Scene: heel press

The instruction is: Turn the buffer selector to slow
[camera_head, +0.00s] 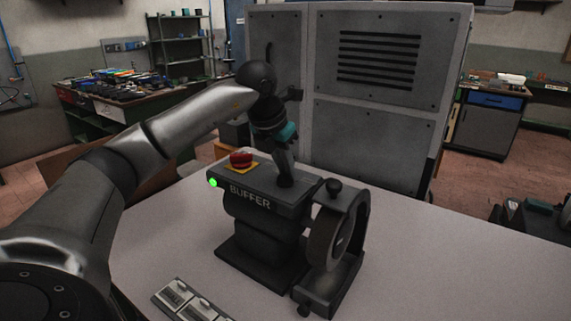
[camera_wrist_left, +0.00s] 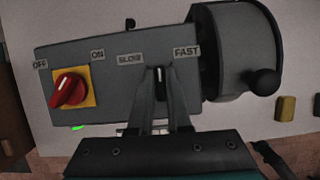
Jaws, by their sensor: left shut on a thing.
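The buffer (camera_head: 262,205) is a dark grey machine on the table. In the left wrist view its panel (camera_wrist_left: 110,62) carries the labels SLOW (camera_wrist_left: 130,59) and FAST (camera_wrist_left: 186,51). The black buffer selector (camera_wrist_left: 161,76) stands below and between these labels, with a pale mark on it. My left gripper (camera_wrist_left: 157,80) is shut on the selector, one finger on each side; it also shows over the panel in the head view (camera_head: 285,181). The fingers hide part of the selector, so its exact angle is hard to tell. A dark and teal part at the head view's right edge may be my right gripper (camera_head: 503,210).
A red knob (camera_wrist_left: 68,91) on a yellow plate sits left of the selector, by OFF and ON. A green light (camera_head: 213,183) glows on the panel's side. The wheel guard (camera_head: 355,215) has a black knob. A label tray (camera_head: 190,302) lies in front.

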